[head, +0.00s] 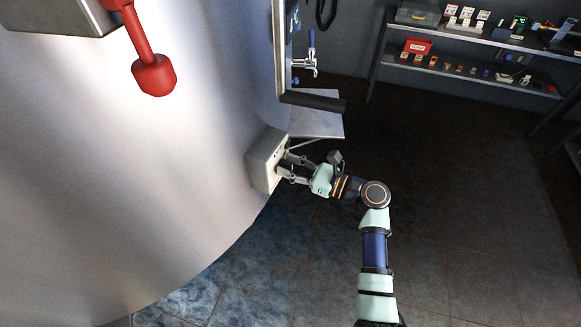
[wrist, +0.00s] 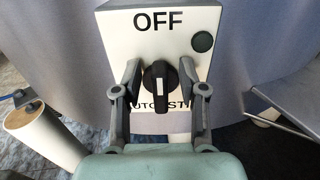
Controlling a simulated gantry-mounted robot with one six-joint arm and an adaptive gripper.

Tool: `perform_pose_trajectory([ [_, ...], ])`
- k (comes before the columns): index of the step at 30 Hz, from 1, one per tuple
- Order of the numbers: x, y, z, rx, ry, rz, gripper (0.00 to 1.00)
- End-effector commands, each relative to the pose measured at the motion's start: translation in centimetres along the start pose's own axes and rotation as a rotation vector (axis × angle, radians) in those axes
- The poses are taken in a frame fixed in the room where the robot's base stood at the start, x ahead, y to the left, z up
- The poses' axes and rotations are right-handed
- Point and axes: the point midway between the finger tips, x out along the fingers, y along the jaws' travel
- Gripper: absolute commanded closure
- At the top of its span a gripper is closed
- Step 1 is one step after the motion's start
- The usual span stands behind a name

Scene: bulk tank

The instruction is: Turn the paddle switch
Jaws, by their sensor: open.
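The paddle switch (wrist: 161,84) is a black knob with a white pointer stripe, on the front of a light grey box. The box (head: 265,160) is fixed to the curved tank wall in the head view, and it also shows in the wrist view (wrist: 184,45). "OFF" is printed above the knob; the lettering below is partly hidden. My gripper (wrist: 161,77) is open, with one finger on each side of the knob and gaps between. In the head view my gripper (head: 283,167) reaches the box's front.
The big metal tank (head: 150,190) fills the left. A grey shelf plate (head: 318,118) stands just behind my gripper, with a tap (head: 308,64) above it. A red handle (head: 154,75) hangs at upper left. Storage shelves (head: 470,75) are at upper right. Floor to the right is clear.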

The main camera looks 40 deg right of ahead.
Motion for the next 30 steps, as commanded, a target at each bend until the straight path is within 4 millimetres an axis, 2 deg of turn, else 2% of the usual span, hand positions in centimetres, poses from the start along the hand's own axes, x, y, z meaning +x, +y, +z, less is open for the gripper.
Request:
perform_pose_trajectory([
  [3, -0.02, 0.00, 0.02, 0.000, 0.000, 0.000, 0.58],
  [4, -0.02, 0.00, 0.02, 0.000, 0.000, 0.000, 0.62],
  [11, -0.03, 0.01, 0.00, -0.001, 0.001, 0.000, 1.00],
  [22, -0.02, 0.08, 0.02, -0.026, 0.001, 0.000, 1.00],
  [30, -0.03, 0.40, 0.01, -0.165, 0.002, 0.000, 1.00],
])
